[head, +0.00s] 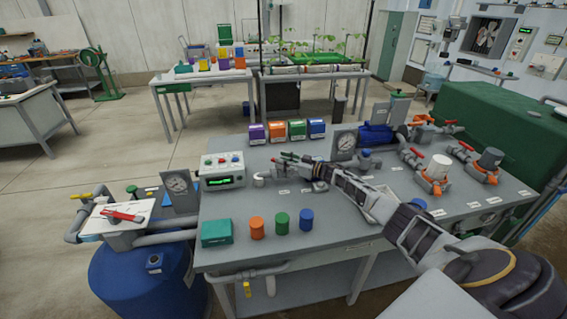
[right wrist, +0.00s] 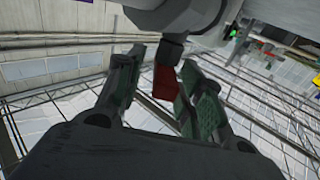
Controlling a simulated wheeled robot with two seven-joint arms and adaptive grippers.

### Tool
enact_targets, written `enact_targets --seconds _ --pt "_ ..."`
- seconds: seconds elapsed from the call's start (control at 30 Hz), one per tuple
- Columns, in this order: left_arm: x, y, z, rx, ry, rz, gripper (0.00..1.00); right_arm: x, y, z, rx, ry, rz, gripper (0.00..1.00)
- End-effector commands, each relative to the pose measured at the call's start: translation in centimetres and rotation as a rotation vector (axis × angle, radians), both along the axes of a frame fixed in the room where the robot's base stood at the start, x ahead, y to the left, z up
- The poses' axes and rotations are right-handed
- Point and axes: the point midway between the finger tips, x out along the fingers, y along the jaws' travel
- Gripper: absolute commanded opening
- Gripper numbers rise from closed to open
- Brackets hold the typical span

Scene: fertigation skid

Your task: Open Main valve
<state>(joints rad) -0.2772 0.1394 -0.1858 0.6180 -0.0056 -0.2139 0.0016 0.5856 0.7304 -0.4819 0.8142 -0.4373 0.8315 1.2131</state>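My right gripper (head: 296,167) reaches over the middle of the grey skid bench, beside the grey control box. In the right wrist view its fingers (right wrist: 160,88) stand apart, with a red handle piece (right wrist: 165,83) on a dark stem between them. A gap shows on the handle's left; I cannot tell whether it touches the right finger. A bit of red (head: 276,160) shows at the fingertips in the head view. No label readable here tells which valve is Main. Other red-handled valves stand at the bench's right (head: 411,151) and on the left white panel (head: 121,215). My left gripper is not in view.
The control box (head: 222,171) and a round gauge (head: 344,144) flank the gripper. Four-coloured boxes stand behind it, including an orange one (head: 278,132). Orange (head: 256,228), green and blue cylinders stand in front. A blue barrel (head: 140,280) is at left.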

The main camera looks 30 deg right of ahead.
Motion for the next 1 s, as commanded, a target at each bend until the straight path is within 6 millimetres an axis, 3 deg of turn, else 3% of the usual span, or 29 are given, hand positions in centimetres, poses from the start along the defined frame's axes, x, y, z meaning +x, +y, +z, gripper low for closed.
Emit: enact_targets --seconds 0.27,0.8,1.0 --pt "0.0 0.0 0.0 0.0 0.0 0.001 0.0 0.0 0.0 2.1 -0.001 -0.001 0.001 0.38" --pt "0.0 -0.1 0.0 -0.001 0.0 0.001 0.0 0.0 0.1 8.3 -0.001 -0.001 0.002 0.38" --pt "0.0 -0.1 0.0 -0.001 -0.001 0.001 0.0 0.1 0.1 9.3 0.001 0.001 0.001 0.38"
